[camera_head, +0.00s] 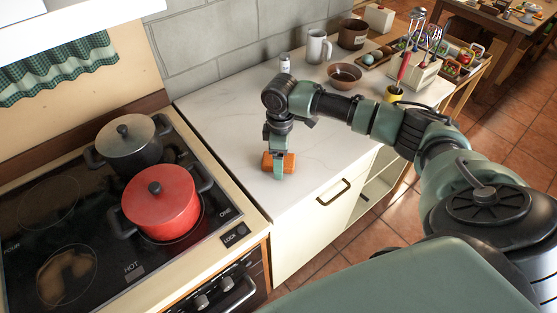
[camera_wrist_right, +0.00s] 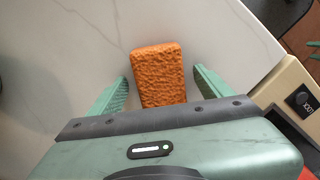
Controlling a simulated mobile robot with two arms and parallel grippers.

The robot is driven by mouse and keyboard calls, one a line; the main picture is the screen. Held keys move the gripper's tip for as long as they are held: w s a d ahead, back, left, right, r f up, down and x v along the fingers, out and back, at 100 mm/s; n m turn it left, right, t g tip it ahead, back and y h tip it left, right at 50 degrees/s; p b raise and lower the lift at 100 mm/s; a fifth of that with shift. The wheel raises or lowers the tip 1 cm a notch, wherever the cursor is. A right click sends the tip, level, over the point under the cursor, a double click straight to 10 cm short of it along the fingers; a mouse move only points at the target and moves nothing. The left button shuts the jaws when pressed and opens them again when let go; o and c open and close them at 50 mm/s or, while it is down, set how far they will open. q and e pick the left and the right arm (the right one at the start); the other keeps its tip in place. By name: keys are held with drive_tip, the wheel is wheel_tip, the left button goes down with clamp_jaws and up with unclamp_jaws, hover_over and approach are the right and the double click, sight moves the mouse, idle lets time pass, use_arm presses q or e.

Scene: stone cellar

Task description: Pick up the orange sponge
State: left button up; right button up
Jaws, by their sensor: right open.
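The orange sponge (camera_head: 267,161) lies on the white countertop (camera_head: 222,117), near its front left part beside the stove. In the right wrist view the sponge (camera_wrist_right: 158,74) lies between the two green fingers of my right gripper (camera_wrist_right: 160,88), with a gap on each side. In the head view my right gripper (camera_head: 279,165) points down over the sponge and hides part of it. The right gripper is open and holds nothing.
A stove with a red pot (camera_head: 160,203) and a dark pot (camera_head: 132,144) stands left of the counter. The counter around the sponge is clear.

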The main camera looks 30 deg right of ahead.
drive_tip(key=c, duration=1.4)
use_arm(q)
drive_tip(key=shift+s, duration=0.3)
use_arm(e)
drive_tip(key=shift+c, duration=0.7)
drive_tip(key=shift+r, duration=0.15)
use_arm(q)
drive_tip(key=shift+f+b, duration=1.2)
drive_tip(key=shift+f, duration=0.05)
use_arm(e)
wheel_tip(320, 180, up, 20)
